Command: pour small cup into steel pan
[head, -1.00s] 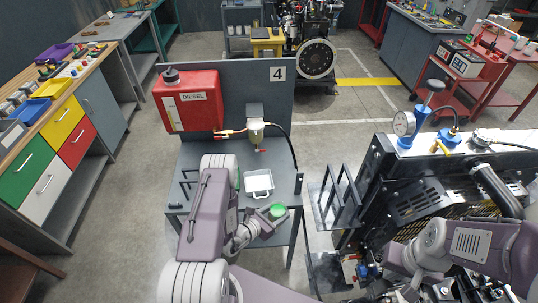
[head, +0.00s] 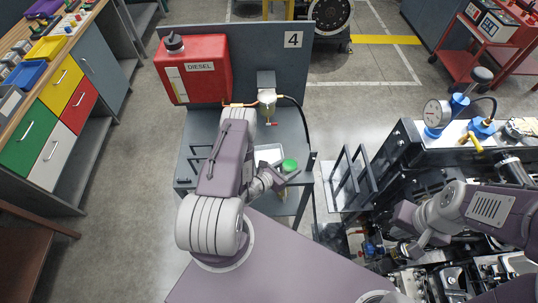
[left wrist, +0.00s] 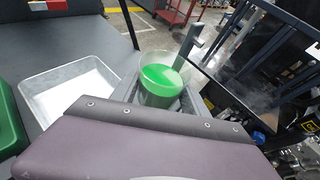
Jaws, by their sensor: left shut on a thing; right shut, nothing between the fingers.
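The small cup (head: 289,166) shows its green round top in the head view, held at the right front edge of the grey bench. My left gripper (head: 276,176) is shut on it; in the left wrist view the green cup (left wrist: 160,84) sits upright between the fingers. The steel pan (head: 268,153), a pale shallow rectangular tray, rests on the bench, partly hidden by my left arm. In the left wrist view the pan (left wrist: 72,98) is left of the cup, apart from it, and looks empty. My right gripper (head: 410,252) is shut and empty by the engine.
A red diesel tank (head: 198,70) and a filter bowl with hoses (head: 267,97) are on the bench's upright panel. A black rack (head: 352,173) stands right of the bench, before the engine (head: 450,190). A green object (left wrist: 10,125) lies at the wrist view's left edge.

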